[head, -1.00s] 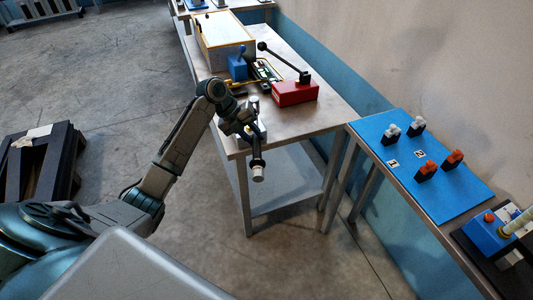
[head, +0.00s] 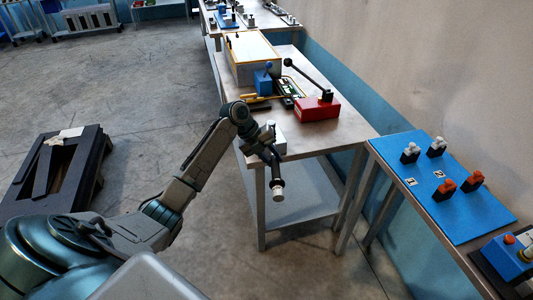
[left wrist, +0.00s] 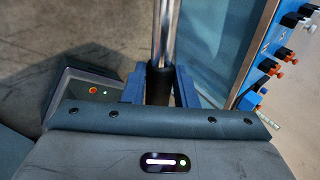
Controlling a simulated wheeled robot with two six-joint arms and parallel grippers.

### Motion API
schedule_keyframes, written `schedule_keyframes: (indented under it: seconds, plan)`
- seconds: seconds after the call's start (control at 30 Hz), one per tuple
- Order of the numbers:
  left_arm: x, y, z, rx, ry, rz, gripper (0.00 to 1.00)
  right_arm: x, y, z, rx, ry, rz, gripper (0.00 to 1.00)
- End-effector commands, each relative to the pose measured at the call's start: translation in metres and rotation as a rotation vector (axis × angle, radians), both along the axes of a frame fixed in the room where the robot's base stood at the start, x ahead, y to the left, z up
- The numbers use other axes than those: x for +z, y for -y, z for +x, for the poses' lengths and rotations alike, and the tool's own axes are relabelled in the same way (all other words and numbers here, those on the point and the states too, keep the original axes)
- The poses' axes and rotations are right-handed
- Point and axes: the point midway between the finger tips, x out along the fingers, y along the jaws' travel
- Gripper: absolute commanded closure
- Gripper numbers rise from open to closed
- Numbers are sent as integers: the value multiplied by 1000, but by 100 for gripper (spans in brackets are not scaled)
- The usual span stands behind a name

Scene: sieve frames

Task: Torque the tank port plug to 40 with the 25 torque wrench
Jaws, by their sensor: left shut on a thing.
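My left gripper (head: 268,152) is in front of the near end of a steel bench. I cannot pick out the tank port plug. My right gripper is not in view.
The bench (head: 345,136) bears a red block (head: 316,109) with a black lever, a yellow-edged box (head: 252,55) and a small white block. To the right, a blue mat (head: 465,212) holds grey and orange fittings. A black pallet-like frame (head: 50,170) stands left. Open floor lies between.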

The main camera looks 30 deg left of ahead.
Motion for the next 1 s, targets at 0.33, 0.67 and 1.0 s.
schedule_keyframes:
  seconds: [0.33,0.67,1.0]
  plan:
    - [4,36,31,241,5,-2,100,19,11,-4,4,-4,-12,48]
    - [4,60,66,468,3,-3,100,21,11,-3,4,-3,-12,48]
    - [4,70,88,599,4,-1,100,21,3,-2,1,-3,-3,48]
